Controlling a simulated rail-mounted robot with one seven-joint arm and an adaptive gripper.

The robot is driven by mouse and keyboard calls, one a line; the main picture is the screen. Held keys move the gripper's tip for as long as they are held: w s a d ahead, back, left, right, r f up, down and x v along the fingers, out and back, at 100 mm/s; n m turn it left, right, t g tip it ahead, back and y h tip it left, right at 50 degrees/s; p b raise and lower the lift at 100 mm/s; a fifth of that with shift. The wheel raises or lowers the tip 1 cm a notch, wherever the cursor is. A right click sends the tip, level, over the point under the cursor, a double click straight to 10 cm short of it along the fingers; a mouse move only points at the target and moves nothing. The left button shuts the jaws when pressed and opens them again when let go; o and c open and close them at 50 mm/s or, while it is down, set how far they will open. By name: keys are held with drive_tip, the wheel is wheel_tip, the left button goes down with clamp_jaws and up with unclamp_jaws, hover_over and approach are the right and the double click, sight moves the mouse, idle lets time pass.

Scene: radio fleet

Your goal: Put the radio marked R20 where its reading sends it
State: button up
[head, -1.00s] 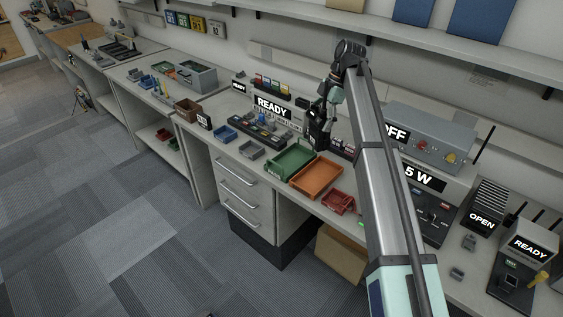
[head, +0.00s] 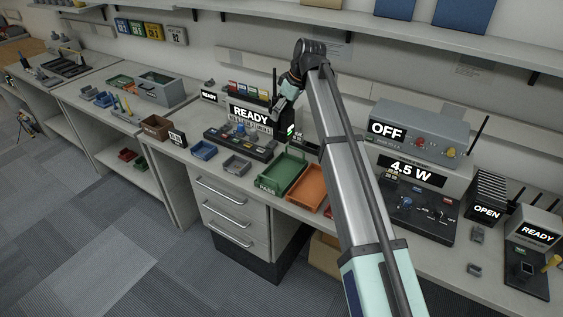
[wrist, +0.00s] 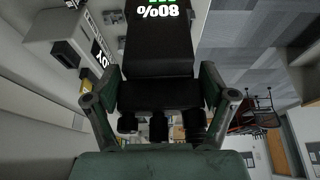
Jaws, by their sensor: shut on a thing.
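My gripper (head: 284,107) is shut on a black handheld radio (head: 287,121), held in the air by the charging and test area of the bench. In the wrist view the radio (wrist: 158,45) sits between both fingers, its lit screen reading 80% upside down. No R20 mark can be read on it. A green tray (head: 264,184) labelled PASS and an orange tray (head: 303,203) stand on the bench in front. A tester (head: 398,158) reads 4.5 W, and a station (head: 250,114) at the back reads READY.
A grey unit (head: 428,122) reading OFF sits on the tester. Boxes reading OPEN (head: 488,211) and READY (head: 537,232) stand at the right. My arm hides part of the bench.

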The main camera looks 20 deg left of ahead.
wheel_tip(320, 180, down, 18)
drive_tip(key=p, duration=0.3)
drive_tip(key=shift+p, duration=0.4)
drive_tip(key=shift+f, duration=0.15)
drive_tip(key=o, duration=1.4)
drive_tip(key=b+v, duration=0.3)
drive_tip(key=v, duration=0.9)
